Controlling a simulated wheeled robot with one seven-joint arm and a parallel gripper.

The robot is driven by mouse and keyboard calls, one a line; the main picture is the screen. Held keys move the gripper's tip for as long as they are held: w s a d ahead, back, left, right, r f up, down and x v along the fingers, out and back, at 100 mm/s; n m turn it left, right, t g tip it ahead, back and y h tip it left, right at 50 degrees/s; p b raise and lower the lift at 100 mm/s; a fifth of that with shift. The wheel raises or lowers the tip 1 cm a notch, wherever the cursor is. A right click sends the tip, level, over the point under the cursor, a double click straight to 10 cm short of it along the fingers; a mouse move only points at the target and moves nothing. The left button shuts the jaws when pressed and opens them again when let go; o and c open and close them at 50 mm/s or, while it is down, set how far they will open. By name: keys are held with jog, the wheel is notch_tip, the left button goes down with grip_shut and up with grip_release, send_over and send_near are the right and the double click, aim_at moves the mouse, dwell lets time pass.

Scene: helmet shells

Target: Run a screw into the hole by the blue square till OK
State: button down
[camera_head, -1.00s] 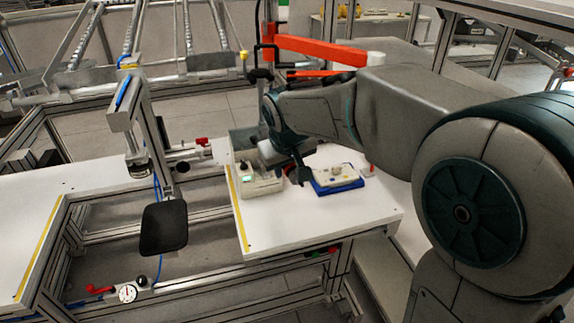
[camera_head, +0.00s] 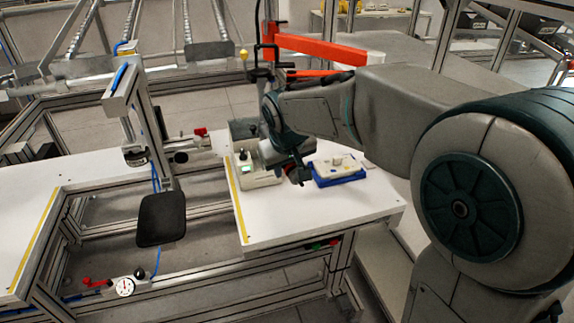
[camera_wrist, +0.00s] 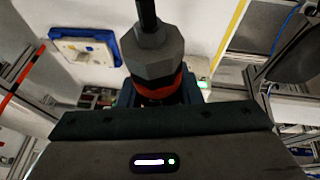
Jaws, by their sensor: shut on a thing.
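My gripper (camera_head: 291,169) is shut on a screwdriver. In the wrist view the screwdriver (camera_wrist: 153,55) has a grey faceted body, a red ring and a dark shaft running out of the top edge. Its tip and any screw on it are out of sight there. In the head view my gripper is between a grey box with a small green display (camera_head: 255,172) and a blue tray (camera_head: 343,182). A whitish part (camera_head: 337,164) lies on the tray. The tray also shows in the wrist view (camera_wrist: 54,33), left of the screwdriver. I cannot make out a blue square or hole.
The white table (camera_head: 300,217) is bare in front of the tray and box. A yellow strip (camera_head: 236,207) runs along its left edge, beside an open gap. A frame with a black pad (camera_head: 162,219) stands over that gap. An orange beam (camera_head: 320,49) is behind my arm.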

jog(key=shift+f, duration=0.2)
jog(key=shift+f+b, duration=0.85)
jog(key=shift+f, duration=0.05)
dwell(0.4)
jog(key=shift+r, duration=0.15)
jog(key=shift+r+p, duration=2.25)
jog(key=shift+r, duration=0.7)
jog(key=shift+d, duration=0.1)
jog(key=d, duration=0.9)
jog(key=shift+w, duration=0.25)
